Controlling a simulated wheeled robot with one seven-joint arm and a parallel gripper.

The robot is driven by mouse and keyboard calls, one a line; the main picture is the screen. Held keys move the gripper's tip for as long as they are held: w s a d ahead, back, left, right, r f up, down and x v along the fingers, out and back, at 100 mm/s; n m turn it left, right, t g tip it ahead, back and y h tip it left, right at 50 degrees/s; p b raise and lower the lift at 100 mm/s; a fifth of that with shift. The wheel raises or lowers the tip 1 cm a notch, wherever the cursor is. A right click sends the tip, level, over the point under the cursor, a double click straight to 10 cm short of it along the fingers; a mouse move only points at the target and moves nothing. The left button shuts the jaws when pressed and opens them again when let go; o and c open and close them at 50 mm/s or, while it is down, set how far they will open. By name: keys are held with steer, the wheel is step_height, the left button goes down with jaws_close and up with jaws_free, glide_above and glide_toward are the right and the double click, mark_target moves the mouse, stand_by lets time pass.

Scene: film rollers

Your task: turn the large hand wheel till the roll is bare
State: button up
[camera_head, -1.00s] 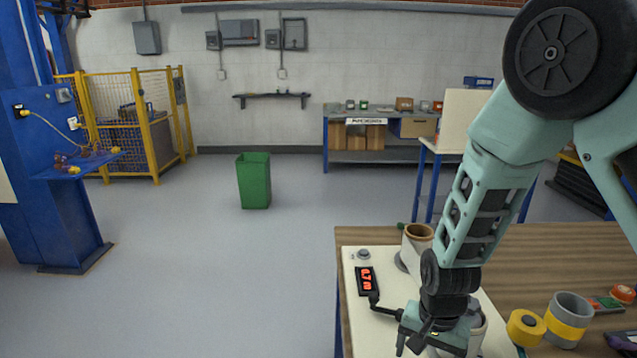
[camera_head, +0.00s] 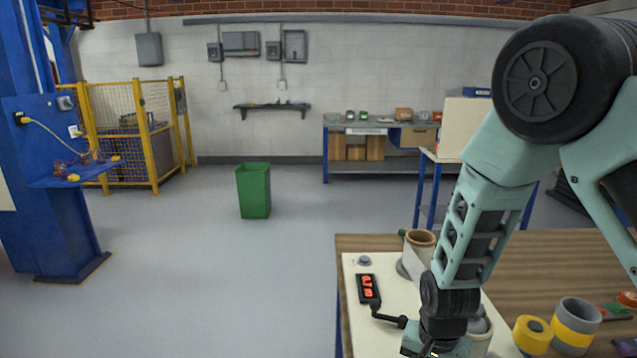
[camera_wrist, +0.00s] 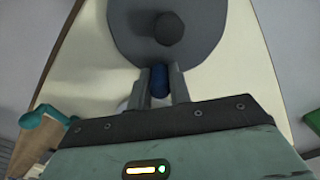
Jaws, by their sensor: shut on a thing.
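In the wrist view my gripper (camera_wrist: 162,76) is shut on a blue handle (camera_wrist: 160,86). The handle stands near the rim of a large grey disc (camera_wrist: 206,42), the large hand wheel, with a dark round hub (camera_wrist: 168,28). In the head view my gripper (camera_head: 432,348) is low on the white board, partly cut off by the bottom edge. A roll with a brown core and a pale wrap (camera_head: 418,246) stands at the board's far end. A second pale roll (camera_head: 480,328) is partly hidden behind my arm. The wheel is hidden in the head view.
Yellow tape (camera_head: 533,332) and a grey roll with a yellow band (camera_head: 576,322) stand right on the wooden table (camera_head: 570,255). A teal crank (camera_wrist: 38,124) shows in the wrist view.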

stand_by(0.4)
steer(key=shift+w+a+p, duration=0.45)
steer(key=shift+w+a, duration=0.25)
steer(key=shift+a, duration=0.25)
steer(key=shift+w+a+p, duration=0.25)
steer(key=shift+a+p, duration=0.15)
steer(key=shift+a, duration=0.55)
steer(key=shift+a, duration=0.1)
